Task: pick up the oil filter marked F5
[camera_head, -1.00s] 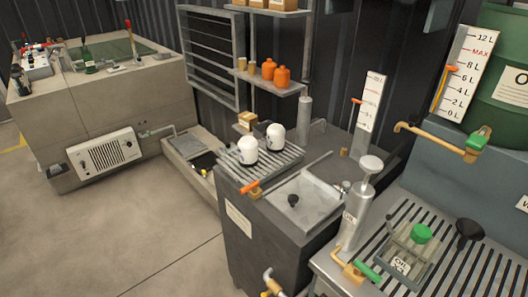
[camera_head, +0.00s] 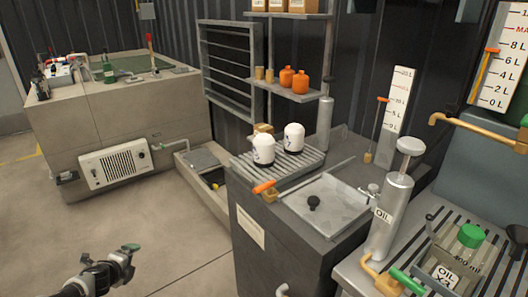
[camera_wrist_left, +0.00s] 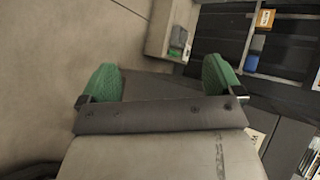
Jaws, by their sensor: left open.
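Two white oil filters with dark marks stand upright side by side on a slatted rack (camera_head: 250,166) on top of a dark cabinet. The left filter (camera_head: 263,150) is a little nearer, and the right filter (camera_head: 294,138) a little farther back. Their marks are too small to read surely; the right one looks like it ends in 7. My left gripper (camera_head: 124,262) is low over the floor at the lower left of the head view, well left of the filters. In the left wrist view its green fingers (camera_wrist_left: 162,80) are wide apart with nothing between them. My right gripper is not seen.
An orange-handled tap (camera_head: 265,186) sticks out at the rack's front edge. A metal tray lid (camera_head: 335,205) and an oil pump cylinder (camera_head: 390,215) stand to the right. A shelf with orange bottles (camera_head: 301,82) hangs behind. The floor (camera_head: 180,235) left of the cabinet is clear.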

